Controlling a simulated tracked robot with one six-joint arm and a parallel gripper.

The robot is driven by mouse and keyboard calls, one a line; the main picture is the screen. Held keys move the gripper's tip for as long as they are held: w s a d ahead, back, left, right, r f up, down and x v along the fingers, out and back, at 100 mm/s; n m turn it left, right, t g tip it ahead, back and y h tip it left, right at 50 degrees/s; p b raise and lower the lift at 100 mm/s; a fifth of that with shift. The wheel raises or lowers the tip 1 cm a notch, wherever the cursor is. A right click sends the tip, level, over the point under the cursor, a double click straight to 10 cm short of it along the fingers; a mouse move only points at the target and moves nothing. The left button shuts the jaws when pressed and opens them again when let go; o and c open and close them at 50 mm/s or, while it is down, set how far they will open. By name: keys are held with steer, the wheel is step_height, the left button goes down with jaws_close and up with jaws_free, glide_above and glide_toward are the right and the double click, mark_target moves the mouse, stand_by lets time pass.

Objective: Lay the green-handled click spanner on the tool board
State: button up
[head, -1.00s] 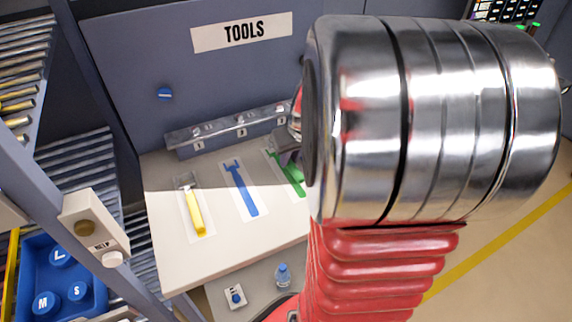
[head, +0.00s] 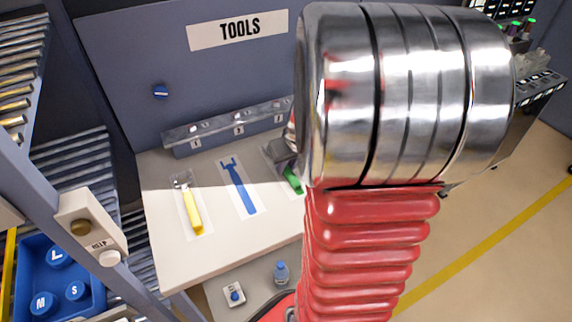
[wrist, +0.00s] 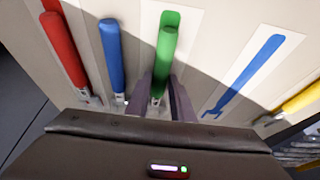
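The green-handled click spanner (wrist: 165,60) is between the two fingers of my gripper (wrist: 161,102) in the wrist view, and the fingers look closed on its shaft. Its handle points away over a white panel with a green outline, whose end shows past the handle tip. In the head view the green handle (head: 293,181) shows low over the tool board (head: 180,254), beside my gripper (head: 281,152). I cannot tell whether the spanner touches the board. My wrist hides much of that spot in the head view, and the spanner's head is hidden in the wrist view.
A red-handled spanner (wrist: 64,45) and a blue-handled spanner (wrist: 112,52) lie to the left in the wrist view. An empty blue outline (head: 238,185) and a yellow-handled spanner (head: 193,212) are to the left in the head view. A slotted rail (head: 215,128) runs behind.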

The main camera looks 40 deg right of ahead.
steer(key=o, duration=0.3)
steer(key=shift+o, duration=0.2)
steer(key=shift+r, duration=0.15)
steer(key=v, duration=1.2)
steer(key=shift+a, duration=0.1)
steer(key=s+a+r+n, duration=0.1)
steer(key=s+a, duration=0.2)
steer(key=a, duration=1)
steer(key=s+a+r+n+t+y, duration=0.1)
steer(key=s+a+r+n, duration=0.1)
steer(key=a, duration=1.1)
steer(key=shift+s+r, duration=0.2)
steer(key=shift+s, duration=0.25)
steer(key=shift+a, duration=0.15)
